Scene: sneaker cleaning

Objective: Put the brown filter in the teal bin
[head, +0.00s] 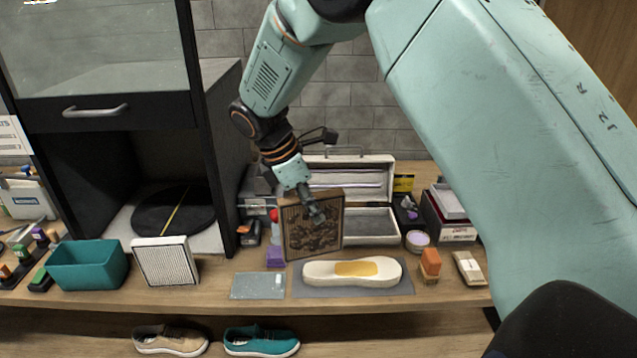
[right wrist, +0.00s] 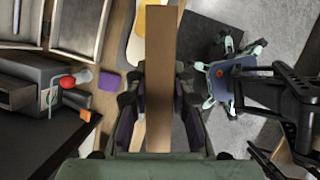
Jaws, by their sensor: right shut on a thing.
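The brown filter (head: 313,226) is a square framed panel with a dark, dirty face. It is upright in the head view, above the bench behind the white sole. My right gripper (head: 316,214) is shut on it. In the right wrist view the filter (right wrist: 161,75) shows edge-on as a brown strip between the fingers of my right gripper (right wrist: 160,105). The teal bin (head: 88,266) stands at the left of the bench and looks empty, though its floor is only partly visible. My left gripper is not in view.
A white filter (head: 165,262) leans just right of the bin. A black cabinet (head: 110,150) with a raised glass door stands behind. A white sole (head: 352,271) lies on a grey mat. An open metal case (head: 372,222) is at the back. Shoes (head: 262,341) sit on a lower shelf.

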